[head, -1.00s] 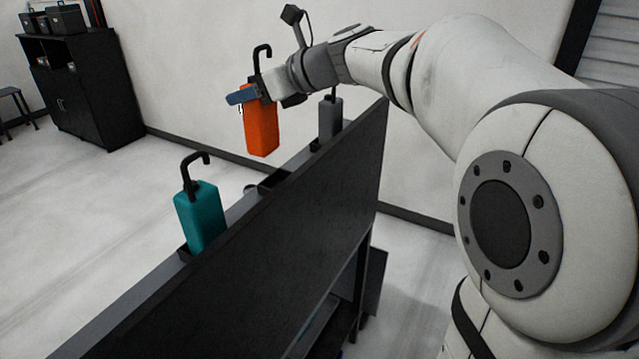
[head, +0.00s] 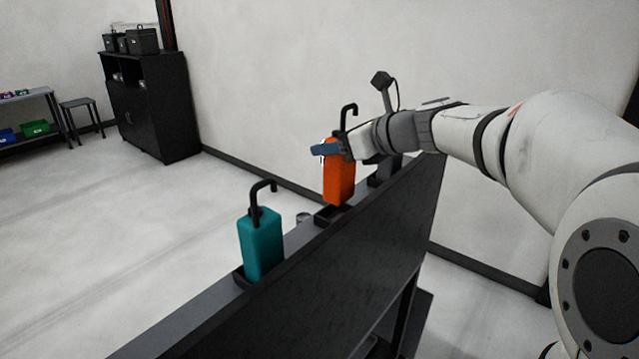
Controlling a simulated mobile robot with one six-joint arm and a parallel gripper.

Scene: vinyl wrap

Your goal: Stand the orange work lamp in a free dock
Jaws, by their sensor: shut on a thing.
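The orange work lamp (head: 338,185) is a tall orange block with a black hook on top. My gripper (head: 328,149) is shut on its upper part and holds it upright. The lamp's lower end is at or just above a dark dock (head: 325,216) on the narrow shelf; I cannot tell whether it touches. A teal lamp (head: 260,243) with a black hook stands in another dock (head: 243,277), nearer and to the left. The dock area behind the orange lamp is largely hidden by my gripper and wrist.
A black upright panel (head: 330,270) runs along the right side of the shelf (head: 190,325). A small grey round object (head: 302,218) sits between the teal lamp and the orange lamp. A black cabinet (head: 155,110) stands far back left. The floor to the left is clear.

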